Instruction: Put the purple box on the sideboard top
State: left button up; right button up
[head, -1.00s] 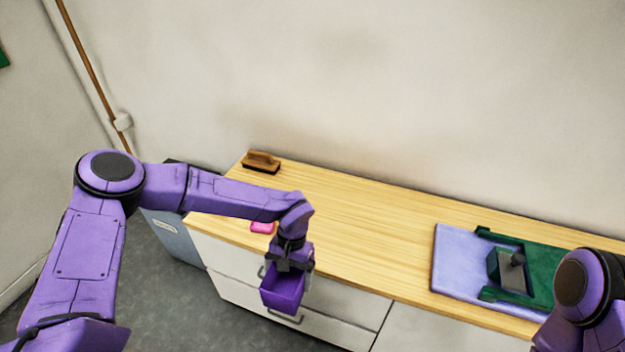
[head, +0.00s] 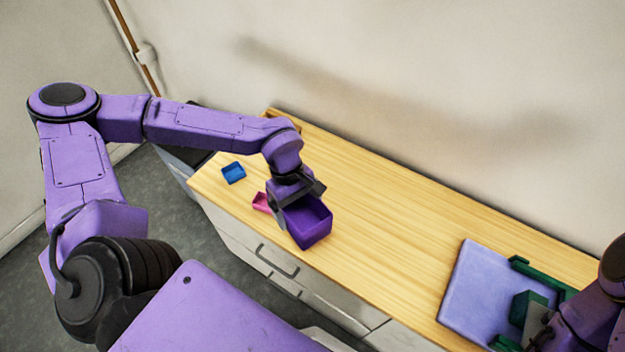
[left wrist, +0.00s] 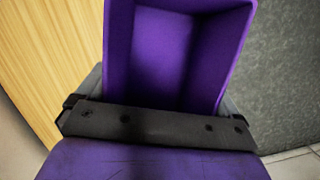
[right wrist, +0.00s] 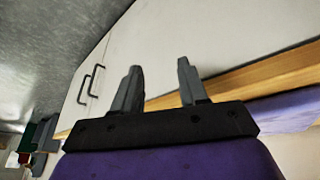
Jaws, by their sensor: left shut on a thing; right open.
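The purple box (head: 308,223) is an open-topped box held by my left gripper (head: 290,205) at the front edge of the sideboard top (head: 390,215). In the left wrist view the box (left wrist: 165,50) sits between the fingers, its open side and inner walls showing. I cannot tell whether its base touches the wood. In that view the wood lies to the left and the grey floor to the right. My right gripper (right wrist: 157,88) is open and empty near the sideboard's front edge in the right wrist view.
A blue tray (head: 233,173) and a pink box (head: 261,202) are on the left part of the top. A lavender mat (head: 480,295) with a green holder (head: 527,308) lies at the right. The middle of the top is clear. Drawer handles (head: 277,262) face the front.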

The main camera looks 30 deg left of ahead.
pick_arm(q)
jog(key=shift+s+d+r+n+t, duration=0.3)
jog(key=shift+s+r+n, duration=0.35)
jog(key=shift+n, duration=0.45)
jog(key=shift+s+d+r+n, duration=0.2)
jog(key=shift+d+r+n, duration=0.15)
jog(key=shift+n, duration=0.55)
jog(key=w+d+f, duration=0.5)
jog(key=w+d, duration=0.1)
jog(key=w, duration=0.2)
send_over(350, 230)
jog(key=a, duration=0.1)
notch_tip(350, 230, down, 5)
jog(key=shift+f+p, duration=0.15)
jog(key=shift+p, duration=0.3)
notch_tip(350, 230, down, 2)
jog(key=shift+f, duration=0.2)
jog(key=shift+a+f, duration=0.1)
jog(key=shift+f, duration=0.2)
jog(key=o, duration=0.7)
jog(key=v, duration=1.2)
jog(key=shift+s+r+b, duration=0.2)
jog(key=shift+b, duration=0.15)
